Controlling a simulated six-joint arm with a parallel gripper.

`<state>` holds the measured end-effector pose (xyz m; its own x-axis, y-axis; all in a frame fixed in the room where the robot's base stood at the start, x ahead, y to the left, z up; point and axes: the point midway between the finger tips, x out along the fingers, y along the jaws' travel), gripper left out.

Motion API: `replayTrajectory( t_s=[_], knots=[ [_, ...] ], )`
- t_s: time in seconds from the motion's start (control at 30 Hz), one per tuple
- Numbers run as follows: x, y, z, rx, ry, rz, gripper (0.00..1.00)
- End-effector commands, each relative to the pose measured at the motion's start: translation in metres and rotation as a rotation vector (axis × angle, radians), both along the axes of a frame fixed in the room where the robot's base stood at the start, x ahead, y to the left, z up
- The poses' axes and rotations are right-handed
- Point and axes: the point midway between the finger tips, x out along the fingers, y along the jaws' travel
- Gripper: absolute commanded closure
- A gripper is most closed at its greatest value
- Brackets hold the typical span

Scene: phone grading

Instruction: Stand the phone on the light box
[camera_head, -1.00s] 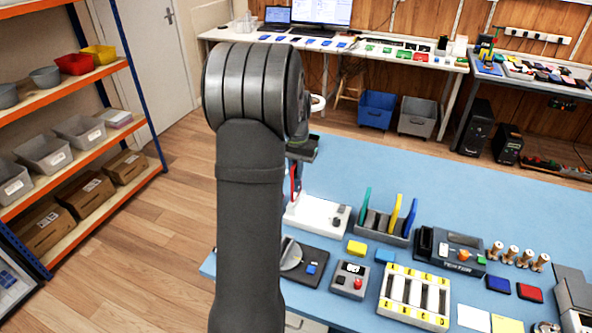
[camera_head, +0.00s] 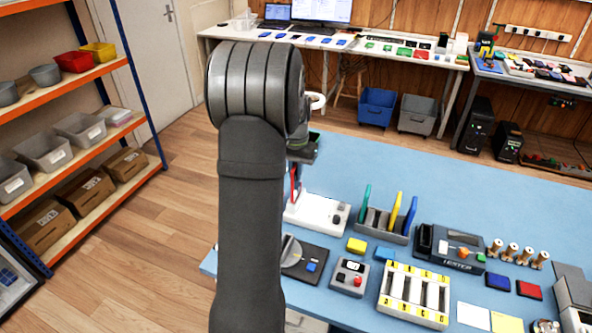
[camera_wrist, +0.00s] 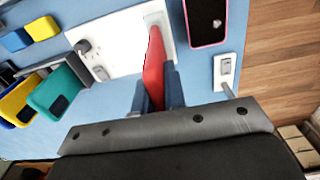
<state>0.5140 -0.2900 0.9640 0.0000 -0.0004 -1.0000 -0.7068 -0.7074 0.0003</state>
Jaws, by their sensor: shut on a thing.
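A red phone (camera_wrist: 154,72) is seen edge-on in the wrist view, between the two blue-grey fingers of my gripper (camera_wrist: 155,92), which is shut on it. The light box (camera_wrist: 108,48) is a white panel with a dark knob, just beyond the phone. In the head view the light box (camera_head: 327,215) lies at the left part of the blue table. The red phone (camera_head: 293,184) shows there as a thin upright strip at the light box's left end, partly behind my arm. I cannot tell whether its lower edge touches the light box. My gripper is mostly hidden in the head view.
A rack (camera_head: 378,227) with teal, yellow and blue phones stands right of the light box. A pink-edged dark phone (camera_wrist: 206,20) lies beside the light box in the wrist view. A tester (camera_head: 450,248) and a lettered tray (camera_head: 414,295) stand farther right. The table's back is clear.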

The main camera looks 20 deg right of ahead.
Motion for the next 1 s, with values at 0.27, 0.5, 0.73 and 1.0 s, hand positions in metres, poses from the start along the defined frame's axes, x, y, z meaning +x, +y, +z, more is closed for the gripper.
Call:
replayTrajectory(
  t_s=[0.27, 0.5, 0.73, 1.0],
  knots=[
    [0.000, 0.000, 0.000, 0.000, 0.000, 0.000, 1.00],
    [0.000, 0.000, -0.003, 0.000, 0.000, 0.000, 1.00],
    [0.000, 0.000, -0.010, 0.000, 0.000, 0.000, 1.00],
    [0.000, 0.000, -0.010, 0.000, 0.000, 0.000, 1.00]
  ],
)
